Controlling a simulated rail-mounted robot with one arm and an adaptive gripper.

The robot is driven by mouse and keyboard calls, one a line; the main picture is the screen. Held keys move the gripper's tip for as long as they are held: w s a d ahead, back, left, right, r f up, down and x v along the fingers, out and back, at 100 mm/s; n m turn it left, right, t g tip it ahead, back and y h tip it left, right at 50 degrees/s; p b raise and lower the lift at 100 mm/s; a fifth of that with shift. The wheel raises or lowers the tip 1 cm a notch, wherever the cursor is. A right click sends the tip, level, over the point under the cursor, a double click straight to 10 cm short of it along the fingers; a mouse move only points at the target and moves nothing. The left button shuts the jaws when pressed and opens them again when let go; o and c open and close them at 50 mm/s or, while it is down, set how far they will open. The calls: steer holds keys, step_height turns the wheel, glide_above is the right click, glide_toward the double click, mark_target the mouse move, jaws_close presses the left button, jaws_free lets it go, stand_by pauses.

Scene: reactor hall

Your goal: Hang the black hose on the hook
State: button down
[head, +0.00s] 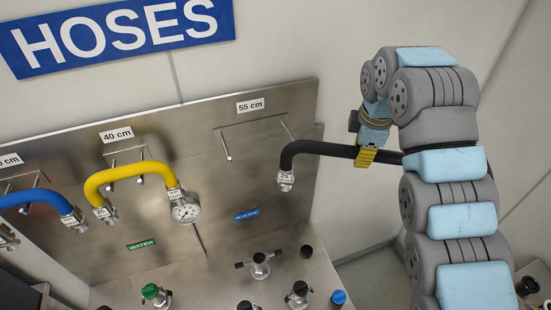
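The black hose (325,149) runs sideways at the right of the panel. Its left end bends down to a metal fitting with a white tag (286,179). My gripper (367,155), with yellow finger pads, appears shut on the hose, right of that bend. The hose's right part passes behind my arm and its far end is hidden. The empty hook (229,155) under the "55 cm" label is a rack with two pegs, up and left of the hose. The hose bend is close below the right peg in the picture; I cannot tell the depth between them.
A yellow hose (130,170) hangs on the "40 cm" hook, beside a pressure gauge (185,211). A blue hose (35,198) hangs farther left. Valves (260,266) with knobs stand on the metal ledge below. A "HOSES" sign (120,35) is above.

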steer(key=a+n+y+b, duration=0.1)
steer(key=a+n+b, duration=0.4)
steer(key=a, duration=1.5)
steer(key=w+a+p, duration=0.1)
steer(key=w+p, duration=0.1)
steer(key=w, duration=0.4)
steer(key=w+a+n+p, duration=0.1)
steer(key=w+a+p, duration=0.1)
steer(key=w, duration=0.4)
steer(key=shift+a+p, duration=0.15)
steer(key=shift+p, duration=0.7)
steer(key=shift+f+b, duration=1.1)
steer(key=shift+f, duration=0.4)
steer(key=c, duration=0.8)
jaws_free()
steer(key=shift+o, duration=0.2)
steer(key=shift+f, duration=0.1)
